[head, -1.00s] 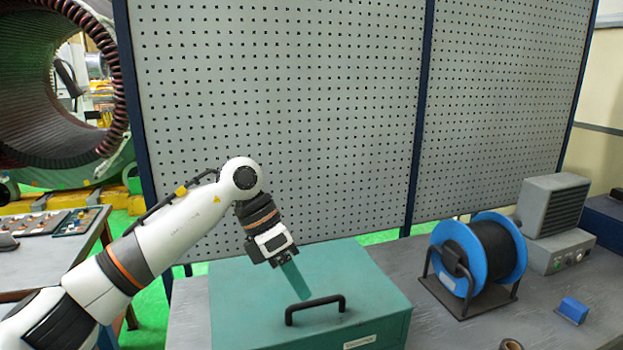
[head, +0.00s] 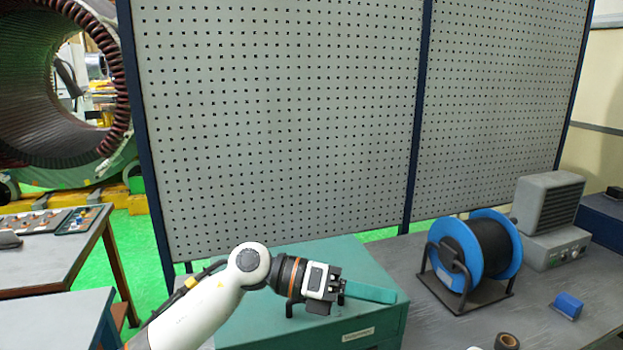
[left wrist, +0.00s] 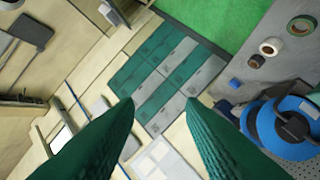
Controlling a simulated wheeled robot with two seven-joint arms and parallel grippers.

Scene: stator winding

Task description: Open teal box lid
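The teal box (head: 275,335) stands on the grey bench at the bottom middle of the head view, its lid closed. Its black handle (head: 289,309) on top is partly hidden behind my left gripper. My left gripper (head: 393,296) lies low over the box top, its teal fingers pointing right past the handle. Whether it touches the box I cannot tell. In the left wrist view the two fingers (left wrist: 161,105) are apart with nothing between them, and the box does not show. My right gripper is not in view.
A blue cable reel (head: 470,253) on a black stand sits right of the box. A grey heater-like unit (head: 547,215), a small blue block (head: 568,306) and a dark roll (head: 507,341) are farther right. A pegboard (head: 290,120) stands behind.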

